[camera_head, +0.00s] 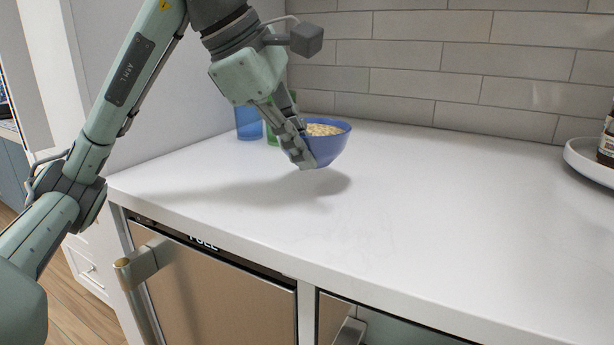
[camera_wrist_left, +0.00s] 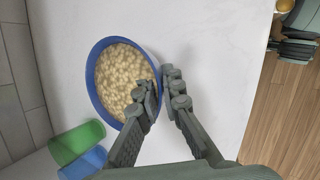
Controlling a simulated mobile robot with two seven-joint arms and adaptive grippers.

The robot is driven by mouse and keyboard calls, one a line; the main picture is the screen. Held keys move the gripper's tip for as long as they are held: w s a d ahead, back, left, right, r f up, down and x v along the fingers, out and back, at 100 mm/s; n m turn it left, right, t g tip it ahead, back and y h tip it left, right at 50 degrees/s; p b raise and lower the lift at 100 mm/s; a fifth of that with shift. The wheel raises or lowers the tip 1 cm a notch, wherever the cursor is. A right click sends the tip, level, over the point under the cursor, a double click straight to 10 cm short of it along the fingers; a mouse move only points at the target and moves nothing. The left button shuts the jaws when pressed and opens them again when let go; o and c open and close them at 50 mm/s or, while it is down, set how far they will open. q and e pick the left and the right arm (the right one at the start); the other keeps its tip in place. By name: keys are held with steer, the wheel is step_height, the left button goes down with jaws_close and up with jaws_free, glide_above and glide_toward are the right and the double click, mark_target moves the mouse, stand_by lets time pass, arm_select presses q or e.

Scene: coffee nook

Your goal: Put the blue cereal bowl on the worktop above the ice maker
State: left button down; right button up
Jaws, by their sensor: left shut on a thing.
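The blue cereal bowl (camera_head: 334,146), filled with pale cereal, is in my left gripper (camera_head: 306,160). The gripper is shut on the bowl's near-left wall, with one finger inside the rim and one outside. In the left wrist view the bowl (camera_wrist_left: 94,92) lies left of the fingertips (camera_wrist_left: 164,88). The bowl hangs a little above the white worktop (camera_head: 420,220), with a shadow beneath it. Below the worktop's left part is a steel-fronted appliance (camera_head: 225,295) with a handle; its label is partly legible. My right gripper is not in view.
A blue cup (camera_head: 248,122) and a green cup (camera_head: 272,134), partly hidden by my gripper, stand at the back left by the wall. A white round tray (camera_head: 588,165) with a bottle (camera_head: 607,140) is at the far right. The middle worktop is clear.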

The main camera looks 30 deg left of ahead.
arm_select(q)
steer(key=shift+w+d+f, duration=0.15)
steer(key=shift+d+f, duration=0.05)
step_height(320, 180, down, 2)
steer(key=shift+f+b, duration=0.25)
steer(key=shift+b, duration=0.05)
steer(key=shift+f, duration=0.85)
steer(key=c, duration=1.7)
jaws_free()
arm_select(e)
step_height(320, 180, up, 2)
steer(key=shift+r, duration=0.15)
